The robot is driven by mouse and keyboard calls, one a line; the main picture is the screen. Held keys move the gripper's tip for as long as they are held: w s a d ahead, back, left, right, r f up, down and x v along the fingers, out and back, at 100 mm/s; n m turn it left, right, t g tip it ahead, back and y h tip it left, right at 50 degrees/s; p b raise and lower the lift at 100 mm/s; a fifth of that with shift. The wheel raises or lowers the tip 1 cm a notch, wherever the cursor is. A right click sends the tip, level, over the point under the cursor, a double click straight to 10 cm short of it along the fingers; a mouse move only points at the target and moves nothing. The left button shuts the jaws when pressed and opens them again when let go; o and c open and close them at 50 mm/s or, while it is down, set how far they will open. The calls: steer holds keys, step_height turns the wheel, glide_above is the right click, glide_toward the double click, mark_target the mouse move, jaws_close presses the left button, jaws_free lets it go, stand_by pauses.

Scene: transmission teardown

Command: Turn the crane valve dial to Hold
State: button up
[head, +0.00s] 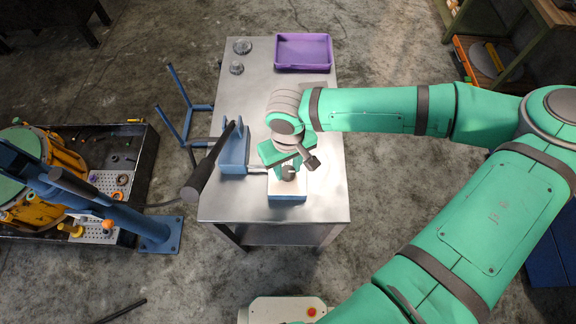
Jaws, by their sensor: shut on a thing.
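The crane valve unit (288,197) is a small blue box with a pale top face near the front of the metal table. Its dial (288,177) is a small dark knob on that pale face, mostly hidden under my gripper. My gripper (287,171) points down over the unit from above and is shut on the dial. The dial's markings and the position it points to are too small and too covered to read.
A blue pump body (233,155) stands left of the valve unit, and a dark lever (208,165) slants beside it. A purple tray (303,53) and two grey metal parts (242,47) sit at the table's far end. The blue crane (110,210) stands left.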

steer(key=shift+d+n, duration=0.1)
steer(key=shift+n, duration=0.2)
steer(key=n, duration=0.3)
steer(key=shift+s+a+n, duration=0.1)
steer(key=shift+a+n, duration=0.1)
steer(key=shift+n, duration=0.2)
steer(key=n, duration=0.4)
steer(key=shift+d+n, duration=0.1)
steer(key=shift+n, duration=1.1)
steer(key=n, duration=0.2)
steer(key=shift+d+n, duration=0.1)
steer(key=shift+n, duration=2.4)
steer(key=o, duration=1)
